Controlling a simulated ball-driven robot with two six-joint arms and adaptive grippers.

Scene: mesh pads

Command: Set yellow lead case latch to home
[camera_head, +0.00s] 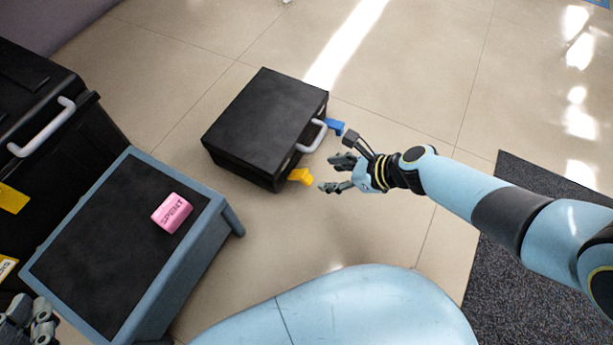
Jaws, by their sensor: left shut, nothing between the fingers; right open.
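A black case (265,120) lies flat and closed on the tiled floor, with a light grey handle (316,136) on its right side. A yellow latch (301,177) sticks out from the case near its lower right corner. A blue latch (335,126) sticks out near its upper right corner. My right gripper (334,174) is open and empty, just right of the yellow latch; I cannot tell whether it touches it. My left gripper (27,318) is shut and empty at the lower left edge, partly cut off, far from the case.
A blue-framed low table (75,240) with a dark top stands at the left and carries a pink block marked SPENT (172,212). A large black box (40,110) stands behind it. A dark mat (540,260) lies at the right. The floor above the case is clear.

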